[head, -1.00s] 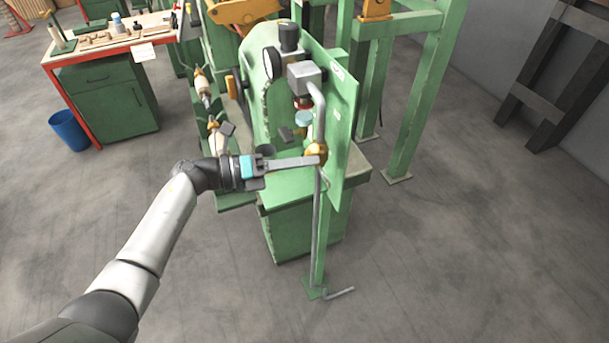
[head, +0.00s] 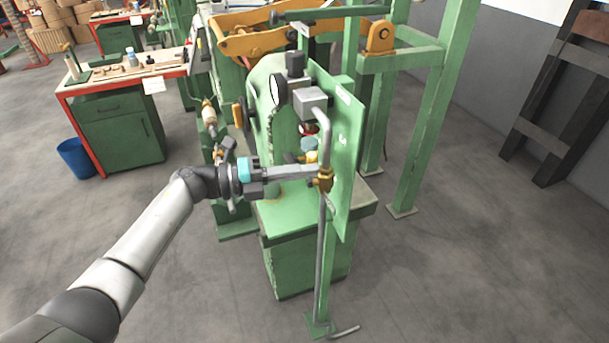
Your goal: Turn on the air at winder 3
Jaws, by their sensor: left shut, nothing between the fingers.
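The winder's green air panel (head: 343,140) stands upright near the middle of the head view. A grey air pipe (head: 320,250) runs up its front edge to a brass valve (head: 325,177). My left gripper (head: 313,171) is shut and empty. Its slim grey fingers point right, and their tips are at the valve; I cannot tell whether they touch. A small yellow part (head: 311,157) shows just above the fingertips. The valve's handle is not clear, so I cannot tell its position. A round gauge (head: 278,90) and a grey block (head: 310,100) sit higher up. My right gripper is out of view.
The green winder base (head: 300,262) stands below the panel. A yellow-armed machine (head: 260,38) is behind. A red-edged bench (head: 120,78) and blue bin (head: 76,158) are at left. A green post (head: 435,120) stands right. The floor (head: 480,270) at right is clear.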

